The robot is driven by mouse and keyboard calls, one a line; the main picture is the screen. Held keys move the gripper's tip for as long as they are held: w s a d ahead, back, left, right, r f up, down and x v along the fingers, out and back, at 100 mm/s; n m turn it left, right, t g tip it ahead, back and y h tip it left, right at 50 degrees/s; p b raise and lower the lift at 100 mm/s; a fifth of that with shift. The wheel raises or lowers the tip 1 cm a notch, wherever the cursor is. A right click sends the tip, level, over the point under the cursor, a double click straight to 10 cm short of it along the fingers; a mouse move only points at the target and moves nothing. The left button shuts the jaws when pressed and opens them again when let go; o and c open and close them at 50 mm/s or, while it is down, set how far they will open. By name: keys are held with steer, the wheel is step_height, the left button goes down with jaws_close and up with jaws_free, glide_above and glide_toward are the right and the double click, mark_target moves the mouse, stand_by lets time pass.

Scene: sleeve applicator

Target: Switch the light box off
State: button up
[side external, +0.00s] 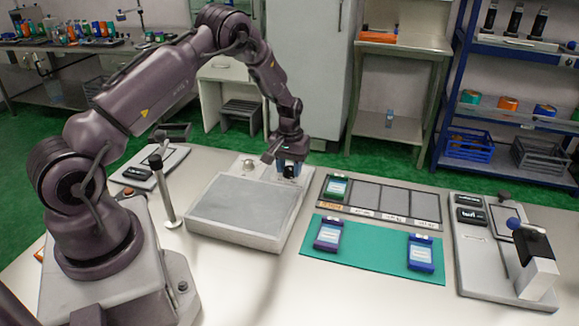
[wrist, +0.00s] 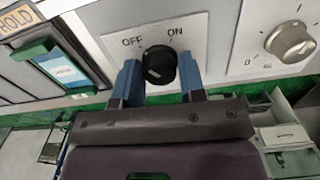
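The light box (side external: 236,235) lies on the table with its broad grey panel facing up. In the wrist view, its black rotary knob (wrist: 159,65) sits on a white plate (wrist: 205,22), with OFF printed to its upper left and ON to its upper right. A small pale mark shows on the knob's face; which word it points to is unclear. My gripper (wrist: 160,75) has its two blue fingers apart, one on each side of the knob; firm contact is not visible. In the side view my gripper (side external: 290,168) is over the box's back right corner and hides the knob.
A silver dial (wrist: 290,42) is beside the switch plate.

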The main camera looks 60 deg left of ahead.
mark_target(289, 168)
steer(key=o, duration=0.3)
step_height(289, 168, up, 13)
stand_by(0.5)
steer(key=s+d+r+m+t, duration=0.2)
steer(key=s+d+r, duration=0.4)
steer(key=s+d, duration=0.1)
steer(key=s+d+r+m+t, duration=0.1)
steer(key=s+d+r+m, duration=0.2)
steer(key=s+d+r, duration=0.4)
steer(key=s+d+r+m+t, duration=0.2)
steer(key=s+d+r, duration=0.4)
steer(key=s, duration=0.3)
steer(key=shift+s+d+r+m+t, duration=0.2)
steer(key=shift+s+d+m+t, duration=0.15)
steer(key=shift+m, duration=0.35)
